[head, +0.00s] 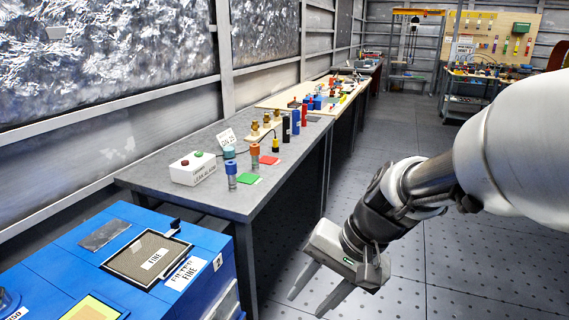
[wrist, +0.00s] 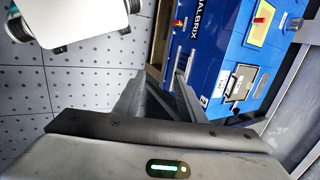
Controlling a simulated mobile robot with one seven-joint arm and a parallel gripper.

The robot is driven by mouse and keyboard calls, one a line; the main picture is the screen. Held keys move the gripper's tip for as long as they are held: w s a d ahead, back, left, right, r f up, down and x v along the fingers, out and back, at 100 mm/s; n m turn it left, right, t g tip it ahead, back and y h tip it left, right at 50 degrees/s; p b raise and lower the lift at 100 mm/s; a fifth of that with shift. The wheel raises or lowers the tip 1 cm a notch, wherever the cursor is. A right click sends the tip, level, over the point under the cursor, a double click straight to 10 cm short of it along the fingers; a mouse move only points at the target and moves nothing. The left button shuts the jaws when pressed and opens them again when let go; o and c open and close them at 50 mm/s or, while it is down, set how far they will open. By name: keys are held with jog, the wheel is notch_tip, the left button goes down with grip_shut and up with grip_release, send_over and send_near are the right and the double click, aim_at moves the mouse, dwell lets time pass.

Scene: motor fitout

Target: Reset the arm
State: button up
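My gripper (head: 307,305) hangs at the end of my arm in the lower middle of the head view, pointing down and to the left over the grey dotted floor. Its two fingers are spread apart with nothing visible between them. In the wrist view my gripper (wrist: 158,80) also shows two separated fingers and an empty gap. My arm reaches in from the right side of the head view, bent at the wrist. The gripper appears clear of the workbench and the blue cabinet.
A blue cabinet (head: 65,257) with a panel marked FINE stands at the lower left; it also shows in the wrist view (wrist: 222,50). A long grey workbench (head: 140,178) carries a white button box (head: 193,170) and several coloured cylinders. The floor (head: 440,255) right of the bench is open.

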jog(key=s+d+r+n+t+h, duration=0.45)
jog(key=s+d+r, duration=0.25)
jog(key=d+r, duration=0.2)
notch_tip(320, 180, up, 20)
jog(key=p, duration=2)
jog(key=shift+r+p, duration=0.25)
jog(key=shift+p, duration=0.05)
jog(key=shift+m, duration=0.25)
jog(key=shift+c, duration=0.7)
